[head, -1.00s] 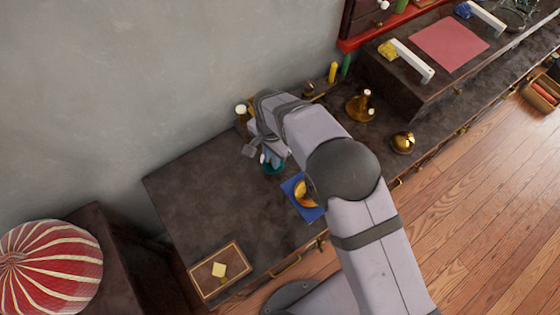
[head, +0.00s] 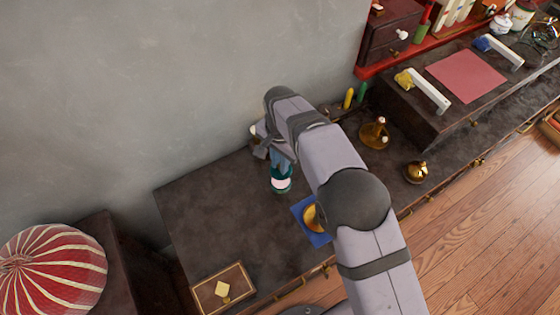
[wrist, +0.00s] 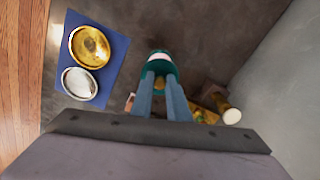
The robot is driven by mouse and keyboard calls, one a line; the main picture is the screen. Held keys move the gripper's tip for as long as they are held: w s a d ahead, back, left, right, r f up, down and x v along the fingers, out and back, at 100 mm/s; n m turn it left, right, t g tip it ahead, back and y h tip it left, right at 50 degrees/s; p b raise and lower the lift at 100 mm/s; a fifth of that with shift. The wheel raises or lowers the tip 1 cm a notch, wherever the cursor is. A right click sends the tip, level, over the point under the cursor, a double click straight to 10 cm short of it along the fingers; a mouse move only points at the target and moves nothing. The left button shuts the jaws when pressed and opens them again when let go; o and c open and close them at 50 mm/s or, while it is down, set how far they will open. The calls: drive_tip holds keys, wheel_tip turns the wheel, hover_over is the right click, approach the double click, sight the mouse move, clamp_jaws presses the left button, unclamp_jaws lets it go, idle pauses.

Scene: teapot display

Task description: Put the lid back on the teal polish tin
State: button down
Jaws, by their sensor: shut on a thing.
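The teal polish tin (head: 281,190) stands upright on the dark bench, with its white inside showing below my gripper. My gripper (head: 281,163) is shut on the teal lid (head: 279,172), held just above the tin. In the wrist view, my gripper (wrist: 160,82) has its two blue-grey fingers closed around a brass-coloured knob on the lid (wrist: 161,68). Part of the tin (wrist: 158,53) shows just beyond the lid. The lid hides the rest of the tin, and I cannot tell whether they touch.
A blue mat (wrist: 112,60) with a brass dish (wrist: 92,42) and a white round piece (wrist: 79,83) lies beside the tin. A white-topped bottle (wrist: 231,116) stands on the other side. Brass pots (head: 374,134) are farther right. The bench front-left is mostly clear, beyond a framed tray (head: 224,290).

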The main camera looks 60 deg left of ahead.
drive_tip(key=shift+f, duration=0.15)
drive_tip(key=shift+f+b, duration=2.05)
drive_tip(key=shift+f, duration=1)
drive_tip(key=shift+f, duration=0.15)
idle(0.3)
drive_tip(key=c, duration=1.1)
unclamp_jaws()
drive_tip(key=shift+r, duration=0.2)
drive_tip(key=shift+r+p, duration=2.25)
drive_tip(key=shift+r, duration=1.05)
